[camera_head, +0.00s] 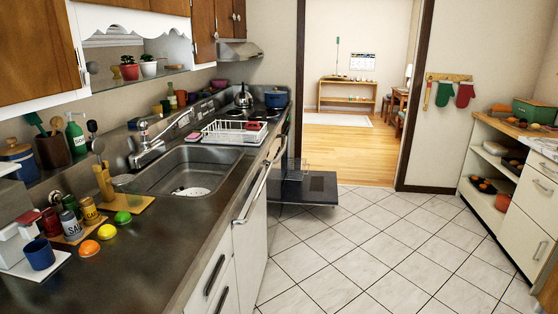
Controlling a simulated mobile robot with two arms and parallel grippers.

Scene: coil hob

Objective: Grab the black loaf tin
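I cannot pick out the black loaf tin for certain in the head view. Dark, low shapes with orange items sit on the open shelves of the right-hand cabinet, one on the upper shelf (513,165) and one on the lower shelf (486,187). They are too small to tell whether either is a loaf tin. Neither of my grippers shows in this view.
The left counter holds a sink (190,172), a white dish rack (235,132), a kettle (243,97) and a blue pot (276,97). The dark oven door (309,188) hangs open over the floor. A green box (535,111) stands at right. The tiled floor (370,245) is clear.

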